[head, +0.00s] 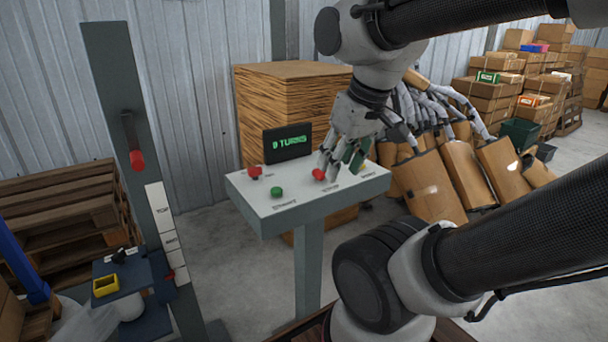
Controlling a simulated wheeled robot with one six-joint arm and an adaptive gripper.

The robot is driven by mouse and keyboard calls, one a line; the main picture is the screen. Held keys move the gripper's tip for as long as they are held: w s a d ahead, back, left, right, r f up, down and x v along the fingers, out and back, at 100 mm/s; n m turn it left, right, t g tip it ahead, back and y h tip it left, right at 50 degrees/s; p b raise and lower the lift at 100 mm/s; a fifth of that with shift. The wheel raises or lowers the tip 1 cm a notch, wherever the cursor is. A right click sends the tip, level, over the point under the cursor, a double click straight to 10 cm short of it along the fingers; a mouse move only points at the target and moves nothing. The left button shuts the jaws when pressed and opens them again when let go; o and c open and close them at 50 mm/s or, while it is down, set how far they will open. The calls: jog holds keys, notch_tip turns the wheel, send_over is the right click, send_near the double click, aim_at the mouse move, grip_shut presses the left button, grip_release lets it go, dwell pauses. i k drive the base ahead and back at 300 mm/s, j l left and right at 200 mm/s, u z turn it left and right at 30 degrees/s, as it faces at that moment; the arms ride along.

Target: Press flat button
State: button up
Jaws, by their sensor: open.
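A grey control panel (300,205) on a post stands in the middle of the head view. On its top are a green button (277,192) at the front left, a red button (319,174) near the middle and a red knob (254,171) at the back left. Their small labels are too blurred to read surely, so I cannot tell which is the flat button. My gripper (340,168) is open and points down over the panel's right half, close beside the middle red button. I cannot tell whether it touches. It hides part of the panel's right side.
A dark display (287,143) with green text stands at the panel's back edge. A wooden crate (288,95) is behind it. A grey column (125,110) with a red-handled lever (136,160) stands at the left.

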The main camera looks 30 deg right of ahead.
aim_at(276, 191)
jog(key=l, duration=1.65)
jog(key=i+u, duration=0.1)
jog(key=u, duration=0.2)
jog(key=i+u, duration=0.15)
jog(key=u, duration=0.15)
